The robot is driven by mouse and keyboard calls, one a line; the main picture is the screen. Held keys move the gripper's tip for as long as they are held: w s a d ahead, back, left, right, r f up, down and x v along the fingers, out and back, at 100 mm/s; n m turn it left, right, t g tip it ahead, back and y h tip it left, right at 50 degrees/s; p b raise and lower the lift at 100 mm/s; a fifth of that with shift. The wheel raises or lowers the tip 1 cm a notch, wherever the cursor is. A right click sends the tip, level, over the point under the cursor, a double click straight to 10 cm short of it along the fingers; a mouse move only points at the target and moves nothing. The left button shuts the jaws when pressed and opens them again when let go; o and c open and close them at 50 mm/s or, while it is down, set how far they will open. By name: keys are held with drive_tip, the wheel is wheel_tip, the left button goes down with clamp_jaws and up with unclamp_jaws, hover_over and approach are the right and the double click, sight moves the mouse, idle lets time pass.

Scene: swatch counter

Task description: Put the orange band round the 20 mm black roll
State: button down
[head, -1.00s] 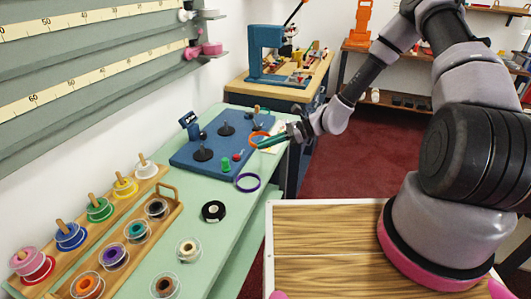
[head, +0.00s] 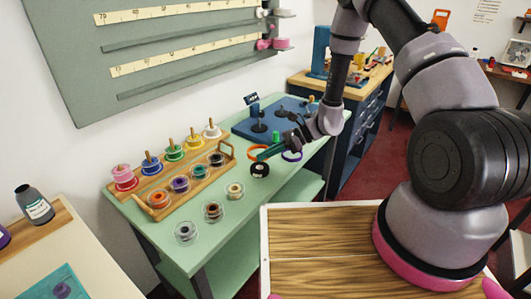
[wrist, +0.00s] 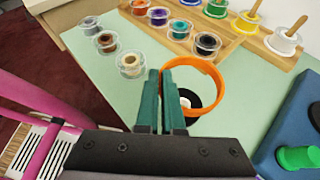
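My gripper (head: 264,154) has green fingers, which are shut on the rim of an orange band (head: 253,152). In the wrist view, the fingers (wrist: 160,78) pinch the left side of the orange band (wrist: 208,66), and the rest of the ring sticks out to the right. A black roll with a pale centre (head: 260,171) lies flat on the green counter, just below and beside the band in the head view. In the wrist view, the black roll (wrist: 193,94) shows through and under the band, partly hidden by a finger. The band appears above it, not around it.
A wooden tray (head: 172,208) of coloured rolls and a peg rack of spools stand to the left. Several clear-cased rolls, one with a cream centre (head: 235,189), lie near the counter's front.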

drive_tip(key=shift+f, duration=2.6)
drive_tip(key=shift+f, duration=0.4)
drive_tip(key=c, duration=1)
unclamp_jaws()
drive_tip(key=shift+d, duration=0.1)
drive_tip(key=shift+r, duration=3.55)
